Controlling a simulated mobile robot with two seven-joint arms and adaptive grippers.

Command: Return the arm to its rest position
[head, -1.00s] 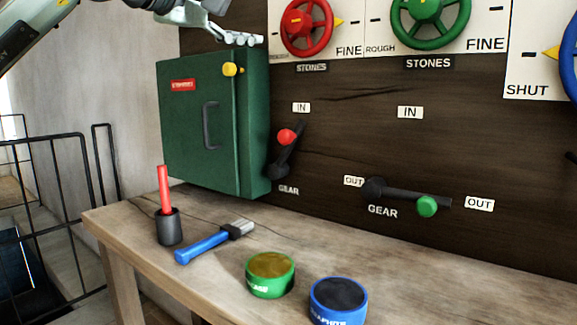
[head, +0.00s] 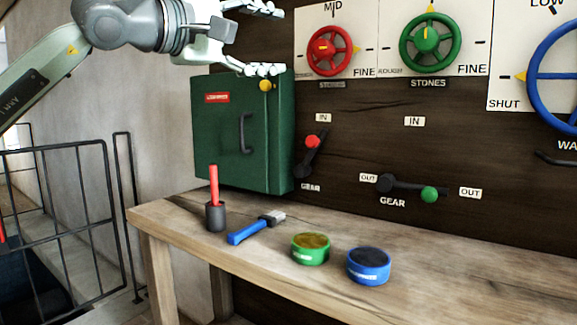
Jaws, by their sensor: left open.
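My left arm comes in from the upper left. My left gripper (head: 268,40) is open and empty, with one finger near the top edge and the other just above the green cabinet. The green cabinet (head: 215,140) has a dark handle, a red label and a yellow knob, and its door looks shut. The gripper's lower finger overlaps the cabinet's top in the picture; whether they touch I cannot tell. My right gripper is not in view.
A wooden bench (head: 190,233) holds a red stick in a dark cup (head: 215,217), a blue-handled brush (head: 247,233), a green tin (head: 311,256) and a blue tin (head: 368,275). Red (head: 330,50), green (head: 428,40) and blue (head: 560,75) wheels and two gear levers are on the dark wall. Black railings (head: 60,147) stand left.

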